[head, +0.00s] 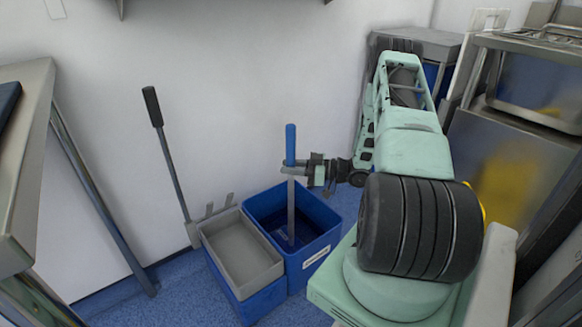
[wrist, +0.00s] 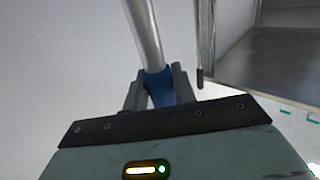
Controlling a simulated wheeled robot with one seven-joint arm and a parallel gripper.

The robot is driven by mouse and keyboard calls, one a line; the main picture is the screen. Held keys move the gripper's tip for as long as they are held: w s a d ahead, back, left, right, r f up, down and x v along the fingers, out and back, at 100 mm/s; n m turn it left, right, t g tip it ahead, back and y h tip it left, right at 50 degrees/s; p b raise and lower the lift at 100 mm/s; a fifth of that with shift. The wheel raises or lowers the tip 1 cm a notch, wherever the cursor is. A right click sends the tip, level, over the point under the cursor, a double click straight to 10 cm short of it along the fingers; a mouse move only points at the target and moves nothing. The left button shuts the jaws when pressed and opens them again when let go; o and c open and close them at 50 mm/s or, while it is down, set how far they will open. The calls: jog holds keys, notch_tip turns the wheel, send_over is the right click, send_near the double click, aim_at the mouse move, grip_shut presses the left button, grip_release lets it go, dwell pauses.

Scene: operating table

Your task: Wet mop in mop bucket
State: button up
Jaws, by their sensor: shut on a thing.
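The mop (head: 291,200) has a blue grip at the top and a grey shaft. It stands about upright, its lower end inside the blue mop bucket (head: 318,262). The mop's foot is dark and hard to make out inside the bucket. My gripper (head: 298,169) is shut on the mop just at the lower part of the blue grip, above the bucket. In the wrist view, my gripper's two fingers (wrist: 157,92) close around the blue part, with the silver shaft (wrist: 143,35) running away from it.
A grey wringer tray (head: 242,262) sits on the blue unit left of the bucket, with a black-handled lever (head: 168,150) slanting up behind it. A steel table (head: 25,190) stands at left. Steel equipment (head: 510,170) stands at right. A white wall is close behind the bucket.

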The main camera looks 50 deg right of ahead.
notch_tip(320, 180, up, 27)
jog(key=p, duration=2.1)
